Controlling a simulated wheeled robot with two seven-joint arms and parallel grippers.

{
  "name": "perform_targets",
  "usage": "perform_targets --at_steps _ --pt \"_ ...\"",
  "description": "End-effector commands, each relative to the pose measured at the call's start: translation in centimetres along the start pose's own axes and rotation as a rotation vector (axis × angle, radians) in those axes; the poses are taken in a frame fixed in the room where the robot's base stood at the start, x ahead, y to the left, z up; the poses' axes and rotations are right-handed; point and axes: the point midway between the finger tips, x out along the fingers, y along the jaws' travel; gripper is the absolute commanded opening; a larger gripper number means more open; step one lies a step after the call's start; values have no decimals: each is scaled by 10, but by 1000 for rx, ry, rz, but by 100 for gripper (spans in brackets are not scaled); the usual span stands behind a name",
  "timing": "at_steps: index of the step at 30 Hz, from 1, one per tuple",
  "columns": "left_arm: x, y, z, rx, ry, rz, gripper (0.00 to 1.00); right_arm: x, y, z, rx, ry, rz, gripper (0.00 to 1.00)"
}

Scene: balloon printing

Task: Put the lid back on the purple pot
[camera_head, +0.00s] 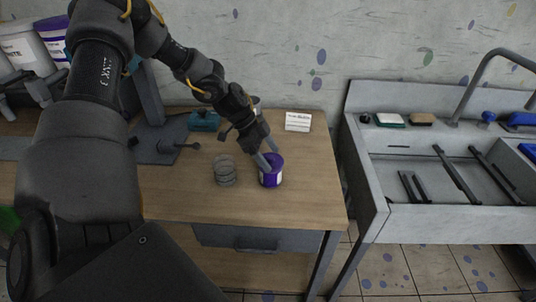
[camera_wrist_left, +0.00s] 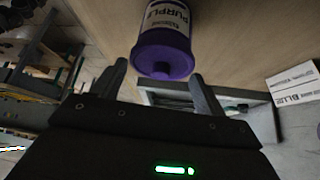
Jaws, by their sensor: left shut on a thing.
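The purple pot (camera_head: 271,179) stands upright on the wooden table near its right front part. It also shows in the left wrist view (camera_wrist_left: 166,22) with a white label reading PURPLE. Its purple lid (camera_wrist_left: 164,55) is at the pot's top, in line with it; I cannot tell whether it is fully seated. My left gripper (camera_head: 267,157) reaches down over the pot's top. Its fingers, also in the left wrist view (camera_wrist_left: 159,85), are on either side of the lid and shut on it. My right gripper is not in view.
A white labelled box (camera_head: 298,121) and a teal object (camera_head: 203,121) are at the back. A sink (camera_head: 440,180) adjoins on the right. The table (camera_head: 305,185) is clear right of the pot.

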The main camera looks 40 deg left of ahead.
Motion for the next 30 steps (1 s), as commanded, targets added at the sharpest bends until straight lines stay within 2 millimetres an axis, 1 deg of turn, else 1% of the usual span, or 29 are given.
perform_targets --at_steps 14,30 --pt "0 0 0 0 0 -1 52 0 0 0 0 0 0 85" --pt "0 0 0 0 0 -1 52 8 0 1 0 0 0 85"
